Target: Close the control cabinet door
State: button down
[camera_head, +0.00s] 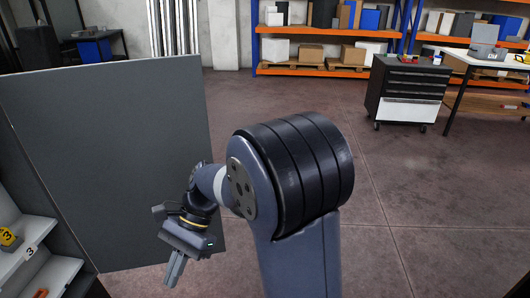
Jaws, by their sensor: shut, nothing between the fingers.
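The control cabinet door (110,150) is a large flat grey panel on the left. It stands open, swung out from the cabinet, part of whose inside shows at the lower left as light shelves (52,272). My gripper (174,284) points down in front of the lower right part of the door, with its fingers together and nothing between them. I cannot tell whether it touches the door. My arm fills the middle of the view and hides a little of the door's right edge.
Yellow and orange items sit on the cabinet shelves, with a yellow one (10,239) marked 3. The brown floor (430,200) to the right is clear. A dark drawer cart (407,90), a workbench (485,62) and orange racks (310,70) stand farther back.

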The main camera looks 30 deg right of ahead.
aim_at(110, 144)
jog(key=i+l+z, duration=0.15)
jog(key=z, duration=0.25)
jog(key=i+l+z, duration=0.15)
jog(key=z, duration=0.3)
jog(key=i+l+z, duration=0.2)
jog(key=z, duration=0.2)
jog(key=i+l+u, duration=0.15)
jog(key=i, duration=0.3)
jog(key=i+l+u, duration=0.15)
jog(key=i, duration=0.25)
jog(key=i+u, duration=0.25)
jog(key=u, duration=0.2)
jog(key=i+u, duration=0.2)
jog(key=u, duration=0.3)
jog(key=i+l+u, duration=0.1)
jog(key=i+u, duration=0.15)
jog(key=u, duration=0.2)
jog(key=i+l+u, duration=0.2)
jog(key=u, duration=0.3)
jog(key=i+l+u, duration=0.35)
jog(key=u, duration=0.2)
